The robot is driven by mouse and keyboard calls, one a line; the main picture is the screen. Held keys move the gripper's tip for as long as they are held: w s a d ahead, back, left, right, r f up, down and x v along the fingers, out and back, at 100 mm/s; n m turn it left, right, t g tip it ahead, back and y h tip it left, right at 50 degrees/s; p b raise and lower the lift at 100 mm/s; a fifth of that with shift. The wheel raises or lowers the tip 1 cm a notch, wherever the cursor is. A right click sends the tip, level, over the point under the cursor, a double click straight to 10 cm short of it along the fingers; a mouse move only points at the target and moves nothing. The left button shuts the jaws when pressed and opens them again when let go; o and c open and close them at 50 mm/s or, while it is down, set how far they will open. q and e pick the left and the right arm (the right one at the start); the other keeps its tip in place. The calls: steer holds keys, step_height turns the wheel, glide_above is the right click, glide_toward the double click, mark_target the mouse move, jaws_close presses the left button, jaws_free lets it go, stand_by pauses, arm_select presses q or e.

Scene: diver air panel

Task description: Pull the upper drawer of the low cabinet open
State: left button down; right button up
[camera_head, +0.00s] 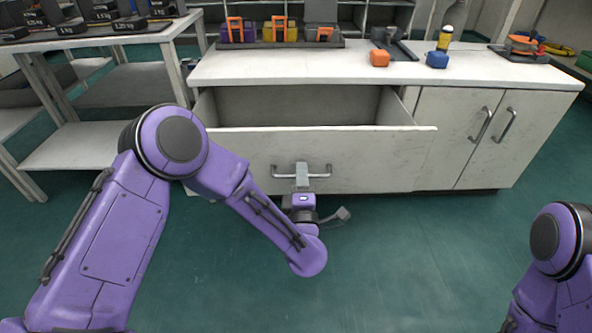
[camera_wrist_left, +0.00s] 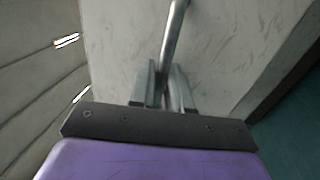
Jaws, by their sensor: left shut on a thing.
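The upper drawer (camera_head: 380,158) of the low cabinet (camera_head: 461,125) stands open, pulled out well past the cabinet face. Its inside looks empty. Its front carries a grey bar handle (camera_head: 320,175). My left gripper (camera_head: 301,172) is at the middle of this handle, shut on it. In the left wrist view the two fingers (camera_wrist_left: 165,88) close around the handle bar (camera_wrist_left: 174,40), with the pale drawer front (camera_wrist_left: 225,45) behind. The lower part of the cabinet below the drawer is hidden. Of my right arm only a purple part shows at the lower right; its gripper is out of view.
Two cabinet doors with handles (camera_head: 482,124) are at the right. A white shelf table (camera_head: 90,150) with weights stands at the left. The green floor ahead is clear.

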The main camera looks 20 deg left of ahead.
arm_select(q)
steer(key=shift+s, duration=0.1)
steer(key=c, duration=1.3)
jaws_free()
steer(key=p+v, duration=0.2)
steer(key=v, duration=0.8)
steer(key=shift+s+d+f+p, duration=0.15)
steer(key=shift+s+p, duration=0.1)
steer(key=shift+p, duration=0.15)
arm_select(e)
steer(key=w+r+m+t, duration=0.1)
steer(key=w+m+t+h, duration=0.1)
steer(key=w, duration=0.1)
steer(key=shift+r+t, duration=0.3)
steer(key=shift+r, duration=0.1)
